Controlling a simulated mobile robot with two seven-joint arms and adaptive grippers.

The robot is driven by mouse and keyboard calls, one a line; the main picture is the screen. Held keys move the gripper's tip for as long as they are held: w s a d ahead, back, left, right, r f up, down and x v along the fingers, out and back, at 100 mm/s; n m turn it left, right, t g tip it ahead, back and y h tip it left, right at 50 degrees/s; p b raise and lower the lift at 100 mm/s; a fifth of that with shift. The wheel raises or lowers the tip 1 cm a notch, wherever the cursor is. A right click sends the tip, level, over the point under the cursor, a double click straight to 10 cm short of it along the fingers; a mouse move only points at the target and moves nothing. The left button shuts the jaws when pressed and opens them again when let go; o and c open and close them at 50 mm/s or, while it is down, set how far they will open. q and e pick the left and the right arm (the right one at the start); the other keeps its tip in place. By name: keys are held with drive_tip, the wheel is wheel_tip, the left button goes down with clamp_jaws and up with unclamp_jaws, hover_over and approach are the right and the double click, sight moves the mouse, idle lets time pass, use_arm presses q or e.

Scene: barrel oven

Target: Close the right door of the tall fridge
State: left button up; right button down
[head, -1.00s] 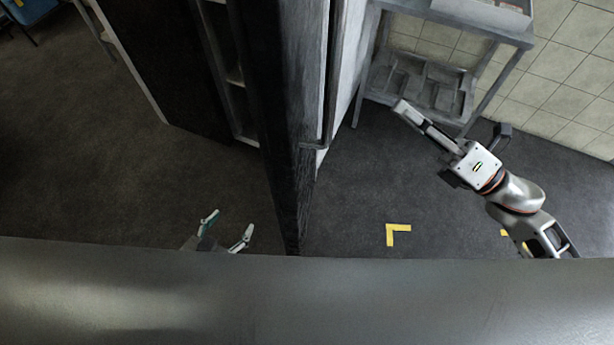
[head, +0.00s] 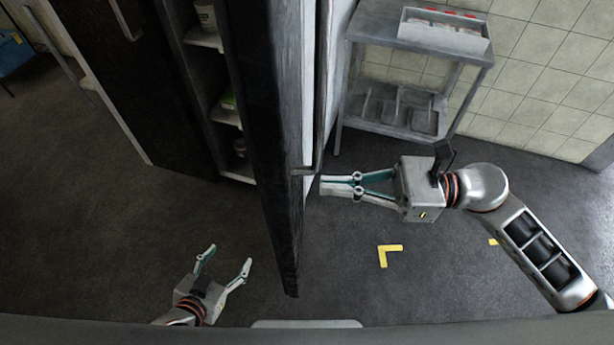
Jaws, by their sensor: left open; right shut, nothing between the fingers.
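The tall fridge's right door (head: 262,150) stands open, seen nearly edge-on and swung out toward me. Its long handle (head: 322,100) is on the door's right-hand side. The fridge's dark left door (head: 150,90) looks shut. My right gripper (head: 322,186) is shut and empty, to the right of the open door. Its tip is close to the door's outer side near the lower end of the handle; I cannot tell whether it touches. My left gripper (head: 226,262) is open and empty, low in the view, to the left of the door's near end.
Fridge shelves (head: 228,115) with a few containers show between the doors. A metal table (head: 410,50) with a tray (head: 445,35) stands at the back right against a tiled wall. Yellow corner tape (head: 388,254) marks the floor. Floor left of the door is clear.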

sight(288, 184)
drive_tip(key=shift+w+a+p, duration=0.15)
drive_tip(key=shift+a+p, duration=0.6)
drive_tip(key=shift+a, duration=1.7)
drive_tip(key=shift+a, duration=0.15)
